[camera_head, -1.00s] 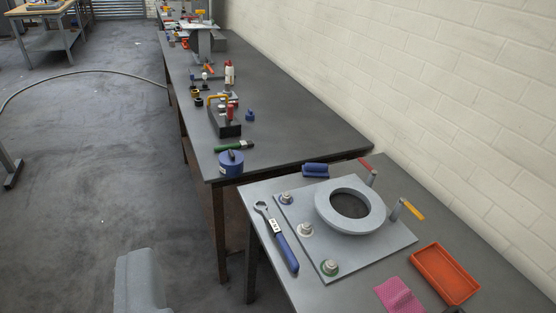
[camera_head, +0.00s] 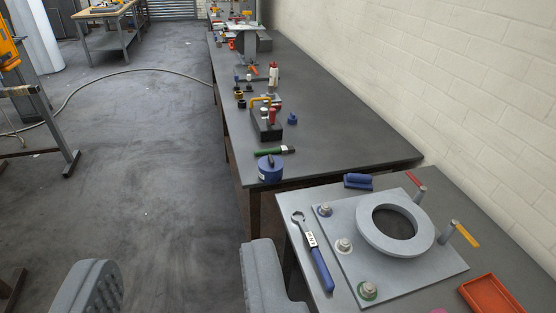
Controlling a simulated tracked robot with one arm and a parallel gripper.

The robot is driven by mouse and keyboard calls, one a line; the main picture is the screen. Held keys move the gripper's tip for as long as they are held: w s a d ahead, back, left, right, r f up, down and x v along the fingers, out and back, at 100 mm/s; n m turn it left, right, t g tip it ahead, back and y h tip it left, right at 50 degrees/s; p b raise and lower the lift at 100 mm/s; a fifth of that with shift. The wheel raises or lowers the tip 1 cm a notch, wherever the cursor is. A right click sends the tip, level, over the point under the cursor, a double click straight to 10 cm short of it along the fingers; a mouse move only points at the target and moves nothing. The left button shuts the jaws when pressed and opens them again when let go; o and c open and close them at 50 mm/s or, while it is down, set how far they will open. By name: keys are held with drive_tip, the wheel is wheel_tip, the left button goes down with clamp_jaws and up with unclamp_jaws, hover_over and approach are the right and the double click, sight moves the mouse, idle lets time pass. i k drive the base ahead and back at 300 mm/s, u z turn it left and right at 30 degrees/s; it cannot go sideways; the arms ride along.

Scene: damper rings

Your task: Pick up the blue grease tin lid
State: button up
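A round blue tin (camera_head: 270,175) stands upright at the near left corner of the long dark bench. Its blue top (camera_head: 269,161) carries a small dark raised knob; where lid and tin meet is hard to see. A pale label shows on its side. My gripper (camera_head: 180,285) shows as two grey fingers at the bottom edge, wide apart with only floor between them. It is open and empty, in front of the tin and lower left of it in the picture, not touching it.
A green-handled brush (camera_head: 274,151) lies just behind the tin. A black block with tools (camera_head: 266,122) and a small blue part (camera_head: 292,118) stand farther back. The nearer table holds a plate with a grey ring (camera_head: 366,222), a blue-handled wrench (camera_head: 320,264) and an orange tray (camera_head: 492,295).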

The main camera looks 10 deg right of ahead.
sight(269, 162)
drive_tip(key=i, duration=1.55)
drive_tip(key=u, duration=0.05)
